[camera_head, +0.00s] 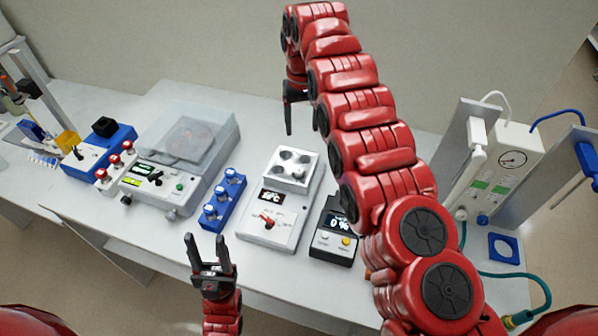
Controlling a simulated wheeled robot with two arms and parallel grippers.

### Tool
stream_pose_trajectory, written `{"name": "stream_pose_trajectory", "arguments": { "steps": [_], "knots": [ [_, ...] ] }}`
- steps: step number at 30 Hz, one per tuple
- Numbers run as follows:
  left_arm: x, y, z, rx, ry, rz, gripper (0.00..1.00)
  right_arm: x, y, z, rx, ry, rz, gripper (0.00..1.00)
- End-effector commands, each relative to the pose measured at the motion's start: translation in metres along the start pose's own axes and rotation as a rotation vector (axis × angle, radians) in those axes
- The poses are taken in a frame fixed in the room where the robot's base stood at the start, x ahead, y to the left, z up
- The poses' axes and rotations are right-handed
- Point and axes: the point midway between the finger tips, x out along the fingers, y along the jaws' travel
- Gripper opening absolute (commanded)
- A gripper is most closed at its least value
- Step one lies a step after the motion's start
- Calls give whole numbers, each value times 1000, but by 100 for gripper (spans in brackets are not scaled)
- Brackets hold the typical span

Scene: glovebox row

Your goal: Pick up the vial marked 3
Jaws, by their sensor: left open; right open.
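A blue rack (222,200) holds several small capped vials in a row on the bench. The numbers on the vials are too small to read, so I cannot tell which is marked 3. My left gripper (208,242) is open and empty near the front of the bench, fingers pointing away, in front of the rack and apart from it. My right gripper (291,115) hangs with its fingers down over the back of the bench, behind the hot block. It is open, with nothing seen between its fingers.
A white hot block (268,222) with a 4-well top and a dark meter reading 0 % (337,230) stand right of the rack. A clear-lidded machine (185,150) stands left. My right arm hides part of the bench. A gauge unit (512,158) is at right.

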Motion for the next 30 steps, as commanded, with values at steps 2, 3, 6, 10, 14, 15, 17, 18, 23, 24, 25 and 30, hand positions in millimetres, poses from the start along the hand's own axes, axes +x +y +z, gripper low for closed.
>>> {"name": "stream_pose_trajectory", "arguments": {
  "steps": [2,3,6,10,14,15,17,18,23,24,25,30],
  "knots": [
    [-17,1,3,0,0,0,50,18,0,0,0,0,0,70],
    [-24,1,4,0,0,0,50,25,0,0,0,0,0,70],
    [-44,2,8,0,0,0,50,45,0,0,0,0,0,70],
    [-69,3,12,0,0,0,50,71,0,-1,1,2,0,70],
    [-62,3,10,0,0,0,50,74,0,-2,0,4,0,70],
    [-61,3,10,0,0,0,50,77,0,-2,0,3,0,70],
    [-60,3,10,0,0,0,50,83,0,-2,0,3,0,70],
    [-59,3,10,0,0,0,50,85,0,-3,0,5,0,70],
    [-49,2,8,0,0,0,50,103,-1,-1,0,1,0,70],
    [-48,2,8,0,0,0,50,108,-1,-1,0,2,0,70],
    [-47,2,8,0,0,0,50,110,-1,-1,0,2,0,70],
    [-40,2,7,0,0,0,50,120,-2,-1,0,-2,0,70]
  ]
}}
